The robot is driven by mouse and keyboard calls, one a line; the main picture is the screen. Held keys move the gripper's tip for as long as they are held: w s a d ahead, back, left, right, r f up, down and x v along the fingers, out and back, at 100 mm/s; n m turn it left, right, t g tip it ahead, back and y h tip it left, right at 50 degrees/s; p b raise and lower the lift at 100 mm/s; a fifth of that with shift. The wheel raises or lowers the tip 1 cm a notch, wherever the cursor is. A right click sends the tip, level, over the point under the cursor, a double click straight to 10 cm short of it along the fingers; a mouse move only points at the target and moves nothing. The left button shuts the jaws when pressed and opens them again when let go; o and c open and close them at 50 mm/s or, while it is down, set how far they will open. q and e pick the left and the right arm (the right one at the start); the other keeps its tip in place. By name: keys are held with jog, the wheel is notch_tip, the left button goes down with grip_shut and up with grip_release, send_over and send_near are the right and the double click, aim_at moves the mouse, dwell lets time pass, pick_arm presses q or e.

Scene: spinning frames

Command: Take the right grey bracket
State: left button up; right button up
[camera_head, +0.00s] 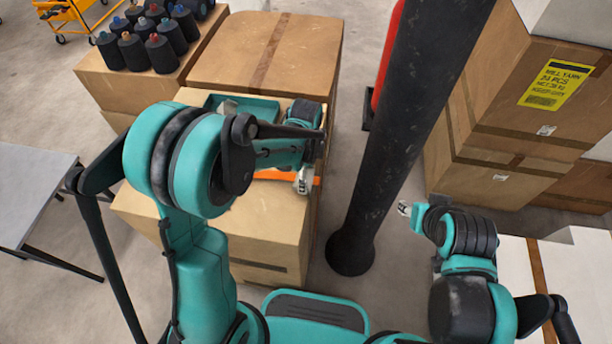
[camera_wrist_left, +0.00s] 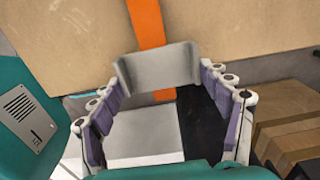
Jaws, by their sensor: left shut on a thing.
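In the left wrist view a grey bracket (camera_wrist_left: 160,68), a plate with bent ends, sits between the fingertips of my left gripper (camera_wrist_left: 160,75). Purple-padded fingers close on its two ends. An orange strip lies behind it. In the head view my left gripper (camera_head: 303,182) is over the near carton, beside the orange strip (camera_head: 272,174); my arm hides much of that spot, and I cannot make out the bracket there. My right gripper (camera_head: 405,209) shows only as a small pale tip right of the black post, too small to read.
The near carton (camera_head: 262,225) has a teal tray (camera_head: 262,110) at its back. A thick black post (camera_head: 385,150) stands right of it. Cartons (camera_head: 500,180) are stacked at the right, dark yarn cones (camera_head: 165,52) stand at the back left, and a grey table (camera_head: 30,190) is at the left.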

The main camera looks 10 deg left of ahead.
pick_arm(q)
notch_tip(320, 180, up, 2)
jog(key=shift+r+p, duration=0.2)
jog(key=shift+p, duration=0.2)
jog(key=s+d+r+p, duration=0.3)
jog(key=s+d+r, duration=0.3)
jog(key=s+d, duration=0.1)
jog(key=shift+s+d+r, duration=0.15)
jog(key=shift+s+d, duration=0.25)
jog(key=shift+s, duration=0.35)
